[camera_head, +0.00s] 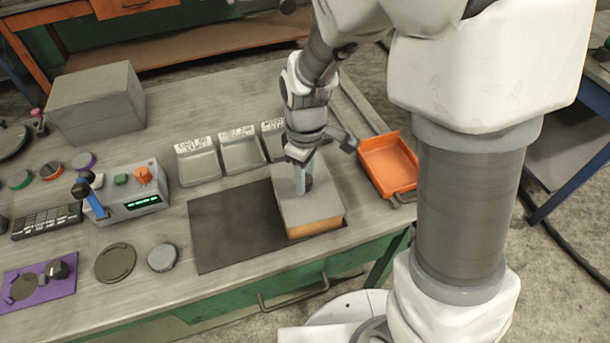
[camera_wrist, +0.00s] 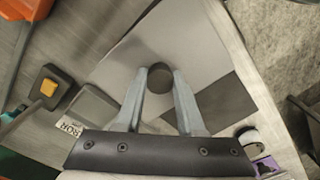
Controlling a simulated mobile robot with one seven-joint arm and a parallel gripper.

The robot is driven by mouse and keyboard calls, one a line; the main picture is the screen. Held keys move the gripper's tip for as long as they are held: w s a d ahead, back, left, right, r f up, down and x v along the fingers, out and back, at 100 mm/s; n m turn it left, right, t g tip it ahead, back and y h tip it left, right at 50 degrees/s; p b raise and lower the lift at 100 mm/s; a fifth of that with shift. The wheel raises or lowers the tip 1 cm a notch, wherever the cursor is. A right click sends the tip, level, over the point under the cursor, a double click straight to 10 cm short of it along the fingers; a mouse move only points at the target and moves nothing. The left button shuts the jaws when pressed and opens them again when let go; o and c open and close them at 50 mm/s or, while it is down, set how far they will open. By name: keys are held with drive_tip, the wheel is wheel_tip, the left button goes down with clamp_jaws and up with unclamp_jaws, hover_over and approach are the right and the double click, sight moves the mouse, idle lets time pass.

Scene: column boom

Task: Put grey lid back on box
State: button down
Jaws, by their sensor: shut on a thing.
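The grey lid (camera_head: 298,203) is a flat square plate with a round dark knob (camera_wrist: 160,77) at its middle. It lies level over the tan-sided box (camera_head: 316,227), at the right part of the dark mat. I cannot tell whether it rests fully on the rim or a slight gap is left. My gripper (camera_head: 302,186) points down over the lid, its fingers closed on the knob. In the wrist view my gripper (camera_wrist: 160,80) has a fingertip on each side of the knob. The box's inside is hidden under the lid.
The dark mat (camera_head: 232,228) is bare to the left. Labelled grey trays (camera_head: 243,153) stand behind, and an orange tray (camera_head: 388,165) is close on the right. A control box (camera_head: 133,190) and round discs (camera_head: 116,262) lie left. A large grey block (camera_head: 98,105) stands back left.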

unclamp_jaws()
idle(0.6)
drive_tip(key=shift+r, duration=0.1)
drive_tip(key=shift+r+p, duration=0.9)
drive_tip(key=shift+r, duration=0.1)
drive_tip(key=shift+r+p, duration=1.9)
drive_tip(key=shift+r, duration=0.55)
clamp_jaws()
